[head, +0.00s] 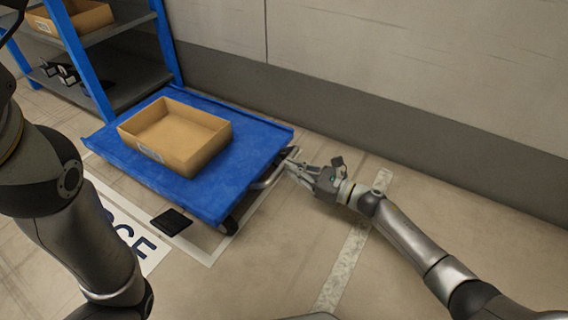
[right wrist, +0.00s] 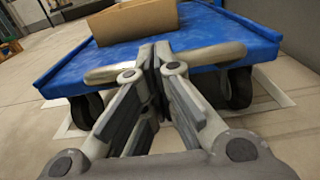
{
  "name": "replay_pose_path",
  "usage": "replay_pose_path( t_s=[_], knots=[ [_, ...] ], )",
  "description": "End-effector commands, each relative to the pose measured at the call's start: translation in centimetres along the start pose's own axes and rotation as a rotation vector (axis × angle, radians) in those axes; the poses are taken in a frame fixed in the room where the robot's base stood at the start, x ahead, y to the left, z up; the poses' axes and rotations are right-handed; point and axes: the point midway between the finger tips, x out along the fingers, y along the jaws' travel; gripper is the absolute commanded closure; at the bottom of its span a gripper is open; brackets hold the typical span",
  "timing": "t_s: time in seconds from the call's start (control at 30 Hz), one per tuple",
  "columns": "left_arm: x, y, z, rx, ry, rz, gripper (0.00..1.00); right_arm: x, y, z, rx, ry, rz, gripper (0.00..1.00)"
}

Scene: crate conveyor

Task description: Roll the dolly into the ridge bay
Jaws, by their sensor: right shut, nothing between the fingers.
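The dolly (head: 240,165) is a low blue platform on dark wheels. An open cardboard box (head: 205,155) sits on it. The dolly stands partly over a white-outlined floor bay with dark lettering (head: 133,238), only its last letters showing. My right gripper (head: 292,166) is at the dolly's right end, by its grey bar. In the right wrist view its fingers (right wrist: 154,62) are closed together in front of the bar (right wrist: 210,55), with nothing seen between them; I cannot tell if they touch it. My left arm crosses the left side; its gripper is out of frame.
A blue shelf rack (head: 85,60) with another cardboard box (head: 75,15) stands behind the dolly at the left. A grey wall (head: 400,120) runs along the back. A black flat square (head: 172,222) lies by the dolly's front. Floor at the lower middle is clear.

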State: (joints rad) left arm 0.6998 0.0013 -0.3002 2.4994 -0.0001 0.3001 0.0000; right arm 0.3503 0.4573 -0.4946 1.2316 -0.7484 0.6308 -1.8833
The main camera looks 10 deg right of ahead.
Motion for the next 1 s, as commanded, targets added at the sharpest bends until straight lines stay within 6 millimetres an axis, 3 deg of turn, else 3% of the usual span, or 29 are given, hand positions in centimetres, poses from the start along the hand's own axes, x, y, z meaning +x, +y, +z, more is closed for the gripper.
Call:
replay_pose_path(
  t_s=[0.5,1.0],
  knots=[
    [0.4,-0.1,0.1,0.0,0.0,0.0,0.03,-5.0,-0.1,0.0,-0.001,0.002,-0.002,1.0],
    [0.4,-0.1,0.1,0.0,0.001,-0.002,0.03,-5.1,-0.2,0.0,-0.001,0.001,-0.004,1.0]
  ],
)
